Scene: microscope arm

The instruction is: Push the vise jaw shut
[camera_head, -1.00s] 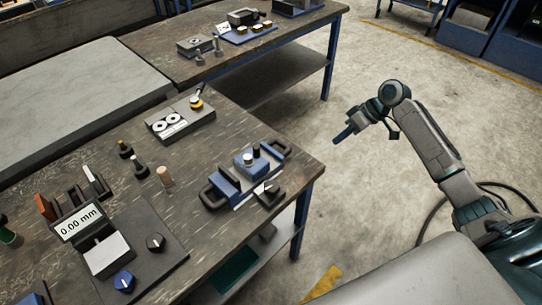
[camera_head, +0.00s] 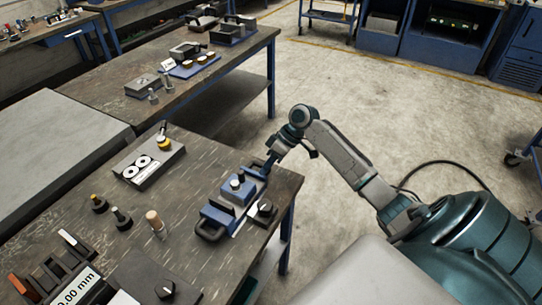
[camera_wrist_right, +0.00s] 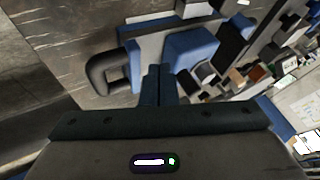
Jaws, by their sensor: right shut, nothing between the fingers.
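The vise (camera_head: 219,213) sits near the right edge of the bench, with blue jaws and a dark loop handle at its left end. A blue block (camera_head: 237,191) with a dark knob on top stands in its middle. My right gripper (camera_head: 268,168) is shut and empty, at the vise's far right end, close beside the block. In the right wrist view, the shut fingers (camera_wrist_right: 158,84) point at the vise between a dark loop handle (camera_wrist_right: 104,72) and the blue block (camera_wrist_right: 190,52). I cannot tell whether they touch it. My left gripper is out of view.
A grey device with two dials (camera_head: 148,164) and several upright pegs (camera_head: 155,222) stand to the left on the bench. Open floor (camera_head: 350,100) lies right of the bench.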

